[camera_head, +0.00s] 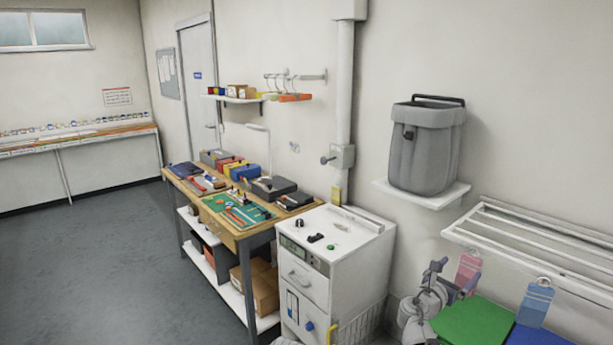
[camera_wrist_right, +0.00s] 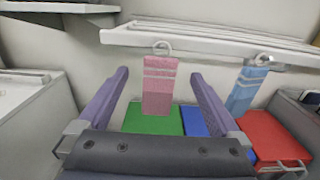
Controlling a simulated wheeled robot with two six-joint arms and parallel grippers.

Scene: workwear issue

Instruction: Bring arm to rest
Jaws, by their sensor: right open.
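My right gripper (camera_head: 455,277) is at the lower right of the head view, in front of the rack. In the right wrist view its two purple fingers (camera_wrist_right: 160,80) are spread wide with nothing held between them. A pink striped piece (camera_wrist_right: 159,92) hangs by a ring from the white rack and appears between the fingers, beyond them; it also shows in the head view (camera_head: 468,268). I cannot tell the exact gap to it. My left gripper is not in view.
A blue striped piece (camera_head: 535,303) hangs from the white rack (camera_head: 540,240). Green (camera_head: 473,325), blue (camera_head: 535,337) and red (camera_wrist_right: 272,138) surfaces lie below. A white cabinet (camera_head: 335,245) and a workbench (camera_head: 240,228) stand left. A grey bin (camera_head: 424,150) sits on a shelf. Floor at left is clear.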

